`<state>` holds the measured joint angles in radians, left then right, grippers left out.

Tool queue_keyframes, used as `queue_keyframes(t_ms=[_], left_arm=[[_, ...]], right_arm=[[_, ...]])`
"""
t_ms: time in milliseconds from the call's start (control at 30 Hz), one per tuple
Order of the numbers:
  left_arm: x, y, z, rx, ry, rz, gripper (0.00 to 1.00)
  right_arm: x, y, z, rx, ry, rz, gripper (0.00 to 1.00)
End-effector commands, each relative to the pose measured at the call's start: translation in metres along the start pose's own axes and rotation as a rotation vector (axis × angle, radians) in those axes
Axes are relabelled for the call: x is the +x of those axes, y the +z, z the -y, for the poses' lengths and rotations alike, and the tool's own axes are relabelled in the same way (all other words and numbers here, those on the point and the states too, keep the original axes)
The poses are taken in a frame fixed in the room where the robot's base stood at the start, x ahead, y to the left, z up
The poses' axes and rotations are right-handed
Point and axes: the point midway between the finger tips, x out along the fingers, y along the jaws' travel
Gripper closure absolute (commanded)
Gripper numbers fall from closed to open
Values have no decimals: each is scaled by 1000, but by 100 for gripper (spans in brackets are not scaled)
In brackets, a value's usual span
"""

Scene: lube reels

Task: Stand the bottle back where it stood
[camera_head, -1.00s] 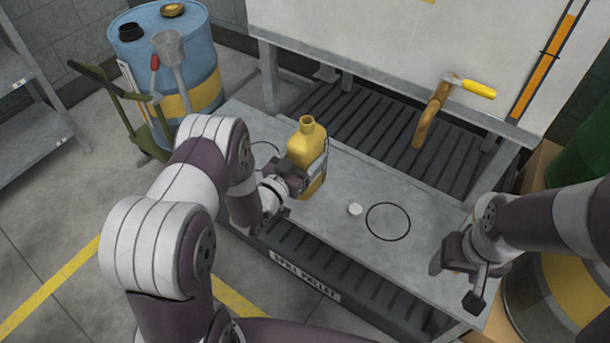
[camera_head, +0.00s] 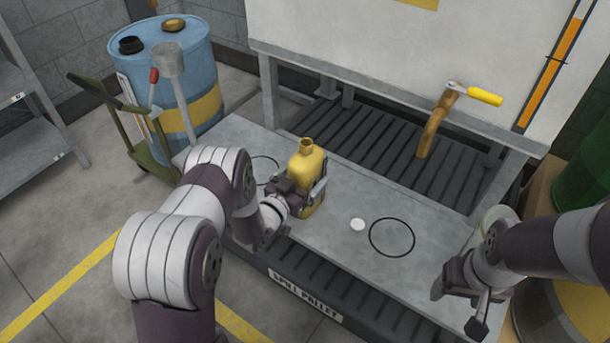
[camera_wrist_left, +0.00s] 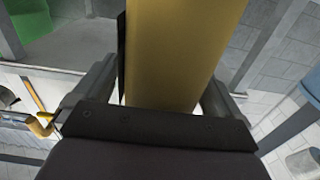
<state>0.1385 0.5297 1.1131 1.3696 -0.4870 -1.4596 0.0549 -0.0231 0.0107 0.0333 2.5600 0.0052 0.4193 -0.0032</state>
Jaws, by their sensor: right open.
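The yellow bottle (camera_head: 307,166) is upright with its neck open, over the grey bench top (camera_head: 345,262) between two black circle outlines. My left gripper (camera_head: 304,196) is shut around its body. In the left wrist view the bottle (camera_wrist_left: 180,50) fills the space between the fingers (camera_wrist_left: 160,90). The left circle (camera_head: 266,160) is partly covered by my arm and the bottle; the right circle (camera_head: 392,238) is empty. A small white cap (camera_head: 357,224) lies beside the right circle. My right gripper (camera_head: 456,302) is open and empty by the bench's right end.
A white tank with a brass tap and yellow handle (camera_head: 485,97) stands behind the bench, above a dark slatted grate (camera_head: 390,150). A blue drum (camera_head: 190,75) and green hand truck (camera_head: 110,105) stand at the left. Another drum is at the right edge.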

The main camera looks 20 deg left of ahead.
Motion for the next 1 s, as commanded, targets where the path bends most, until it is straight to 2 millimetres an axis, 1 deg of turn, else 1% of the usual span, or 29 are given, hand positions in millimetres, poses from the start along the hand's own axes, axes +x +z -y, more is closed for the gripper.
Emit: queue_keyframes(t_ms=[133,200,267,367,600,700,833,1000], left_arm=[[0,0,0,0,0,0,2],[0,-4,0,0,0,-1,2],[-4,-4,0,-1,-1,1,2],[-21,-6,1,-2,-3,2,2],[-79,-6,1,-3,-4,2,2],[-99,-6,0,-4,-4,2,2],[-116,-4,1,-1,-2,0,2],[-121,-3,0,0,-1,0,2]], right_arm=[[0,0,0,0,0,0,32],[-3,0,0,0,0,0,32],[-6,-1,0,0,0,0,32],[-13,-2,0,0,0,0,32],[-32,-4,0,0,0,0,32],[-37,-4,0,0,0,0,32],[-39,-5,0,0,0,0,32],[-39,-5,0,0,0,0,32]])
